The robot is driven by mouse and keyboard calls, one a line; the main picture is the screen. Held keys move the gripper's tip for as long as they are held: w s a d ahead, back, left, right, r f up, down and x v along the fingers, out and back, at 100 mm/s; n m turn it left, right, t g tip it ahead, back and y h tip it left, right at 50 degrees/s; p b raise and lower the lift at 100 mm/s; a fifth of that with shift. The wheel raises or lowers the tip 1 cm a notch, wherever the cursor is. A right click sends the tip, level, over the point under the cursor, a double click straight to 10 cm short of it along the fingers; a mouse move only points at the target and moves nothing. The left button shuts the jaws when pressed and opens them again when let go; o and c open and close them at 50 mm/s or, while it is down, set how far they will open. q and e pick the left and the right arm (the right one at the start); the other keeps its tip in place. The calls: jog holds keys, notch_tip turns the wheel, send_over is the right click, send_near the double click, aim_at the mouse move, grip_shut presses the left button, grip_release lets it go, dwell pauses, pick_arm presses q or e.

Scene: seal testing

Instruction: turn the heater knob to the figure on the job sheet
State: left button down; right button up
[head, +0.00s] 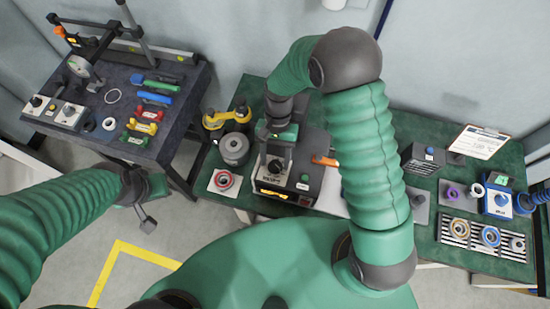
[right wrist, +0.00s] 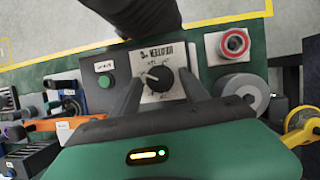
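The black heater knob (right wrist: 158,78) sits on a white dial plate labelled "HEATER °C" (right wrist: 152,55) in the right wrist view. Its pale pointer mark lies toward the picture's left; the dial figures are too small to read. My right gripper (right wrist: 158,88) is open, one finger on each side of the knob, with gaps showing between. In the head view my right gripper (head: 277,155) is over the heater machine (head: 305,178). A clipboard sheet (head: 482,142) lies at the back right; its writing is unreadable. My left gripper (head: 145,208) hangs off the table, its fingers unclear.
A grey cylinder (head: 234,149), a yellow device (head: 228,118) and a red ring on a plate (head: 224,181) stand left of the machine. An orange handle (head: 324,161) sticks out at its right. Rings lie on a striped rack (head: 459,229) farther right. A dark side table (head: 185,92) is at left.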

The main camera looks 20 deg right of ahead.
aim_at(274, 166)
notch_tip(274, 166, up, 3)
jog(key=shift+w+r+b, duration=0.1)
jog(key=shift+w+b, duration=0.05)
jog(key=shift+b, duration=0.55)
jog(key=s+a+r+b, duration=0.1)
jog(key=s+a, duration=0.1)
jog(key=s, duration=0.5)
jog(key=s+a+b, duration=0.1)
jog(key=s+a, duration=0.1)
jog(key=s, duration=0.6)
jog(key=shift+s+a+r+b, duration=0.3)
jog(key=shift+r, duration=0.05)
